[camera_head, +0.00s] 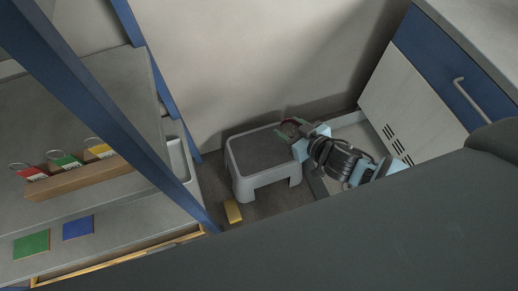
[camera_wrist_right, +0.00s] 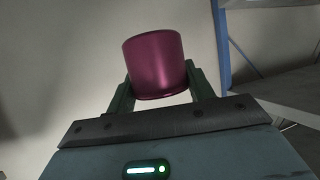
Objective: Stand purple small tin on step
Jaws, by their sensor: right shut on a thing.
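The step (camera_head: 262,150) is a low grey stool with a dark top, standing on the floor against the wall in the head view. My right gripper (camera_head: 288,127) is over the right edge of the step in that view. In the right wrist view, my right gripper (camera_wrist_right: 160,92) is shut on the purple small tin (camera_wrist_right: 156,62), which sits between its two green fingers. In the head view the tin is mostly hidden, and I cannot tell whether it touches the step. My left gripper is not in view.
A yellow block (camera_head: 233,212) lies on the floor in front of the step. A cabinet with a blue drawer (camera_head: 455,75) stands to the right. Most of the step's top is clear.

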